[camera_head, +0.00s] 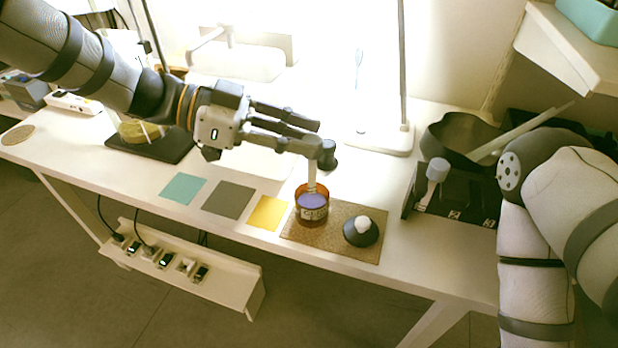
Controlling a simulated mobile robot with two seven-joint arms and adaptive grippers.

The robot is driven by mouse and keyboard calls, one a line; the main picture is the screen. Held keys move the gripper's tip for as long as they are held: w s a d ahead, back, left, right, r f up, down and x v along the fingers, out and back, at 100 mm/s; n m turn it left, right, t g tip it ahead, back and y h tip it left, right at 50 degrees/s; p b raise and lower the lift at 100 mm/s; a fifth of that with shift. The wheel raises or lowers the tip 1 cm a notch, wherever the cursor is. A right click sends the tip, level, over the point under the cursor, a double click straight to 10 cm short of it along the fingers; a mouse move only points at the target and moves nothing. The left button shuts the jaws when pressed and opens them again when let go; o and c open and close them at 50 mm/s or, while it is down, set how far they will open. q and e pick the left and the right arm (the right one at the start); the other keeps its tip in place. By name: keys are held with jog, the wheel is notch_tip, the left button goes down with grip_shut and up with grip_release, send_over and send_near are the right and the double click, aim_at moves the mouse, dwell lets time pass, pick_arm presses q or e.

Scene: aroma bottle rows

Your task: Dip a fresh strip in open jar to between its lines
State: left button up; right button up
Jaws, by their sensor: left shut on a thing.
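My left gripper (322,156) is shut on a thin white strip (312,175) and holds it upright over the open jar (312,214). The jar is amber with a pale label and purple contents. The strip's lower end reaches into the jar's mouth; I cannot make out its lines or how deep it sits. The jar stands on a speckled brown mat (338,247). A dark domed lid (360,236) with a white knob lies on the mat right of the jar. My right gripper is not in view; only parts of my right arm show.
Teal (183,188), grey (229,200) and yellow (268,212) squares lie in a row left of the mat. A dark rack (462,207) and a black bowl (449,140) stand at the right. A lamp stand (383,138) is behind. The table's front edge is close.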

pick_arm(q)
jog(key=shift+f, duration=1.45)
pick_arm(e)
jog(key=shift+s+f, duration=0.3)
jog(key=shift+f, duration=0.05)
pick_arm(q)
jog(key=shift+f, duration=0.15)
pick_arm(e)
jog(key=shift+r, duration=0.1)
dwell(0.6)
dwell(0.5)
